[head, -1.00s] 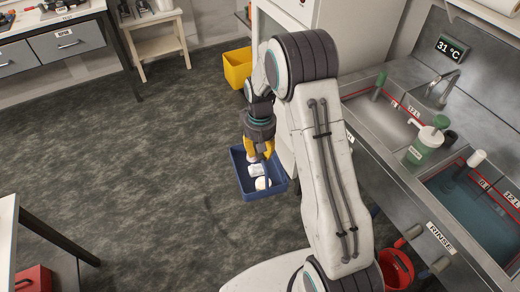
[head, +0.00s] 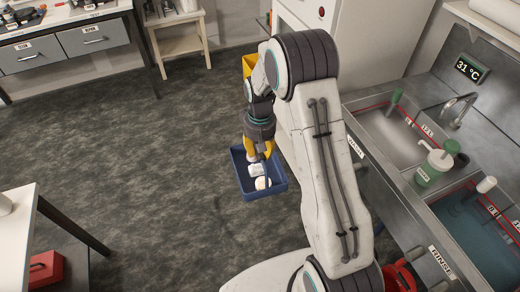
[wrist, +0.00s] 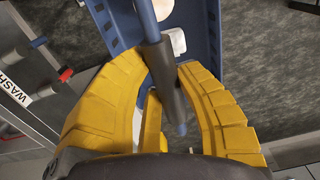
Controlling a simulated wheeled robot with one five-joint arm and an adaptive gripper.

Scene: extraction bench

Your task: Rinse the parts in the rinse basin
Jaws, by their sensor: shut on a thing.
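My gripper (head: 260,152) is shut on the handle (wrist: 158,55) of a blue basket (head: 266,191). The handle's dark grip runs between the yellow fingers in the wrist view. The basket hangs below my gripper, left of my arm, and looks roughly level. Several white parts (head: 262,183) lie in it, partly covered by the handle and fingers. The rinse basin (head: 462,222), with bluish liquid inside, is at the right of the head view, beyond my arm. The RINSE label (head: 441,262) is on its front.
The other basin (head: 388,138) lies farther back on the steel bench. A green-and-white pump bottle (head: 432,168) stands between the basins. A red bucket (head: 402,282) is below the bench. A white table (head: 18,235) is at left. The floor between is open.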

